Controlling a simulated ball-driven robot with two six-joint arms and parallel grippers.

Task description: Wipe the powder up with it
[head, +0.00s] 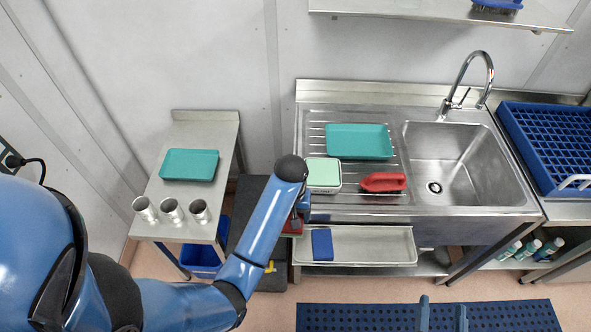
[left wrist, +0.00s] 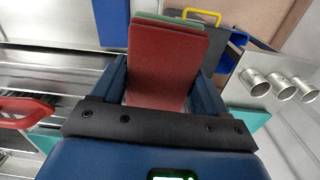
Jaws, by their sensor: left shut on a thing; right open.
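My left gripper (head: 300,212) is at the front left edge of the sink unit, partly hidden by its own arm. It is shut on a red pad (left wrist: 165,65), which has a green layer showing behind its far edge in the left wrist view. Only a little of the red pad (head: 292,226) shows in the head view. My right gripper (head: 443,316) is at the bottom edge of the head view, its two blue fingers apart with nothing between them. I cannot make out any powder in either view.
A shallow metal tray (head: 370,246) with a blue block (head: 322,244) sits below the sink front. On the drainboard (head: 400,200) are a teal tray (head: 358,141), a pale green-topped box (head: 323,175) and a red-handled brush (head: 383,181). A side table (head: 205,133) holds three metal cups (head: 172,210).

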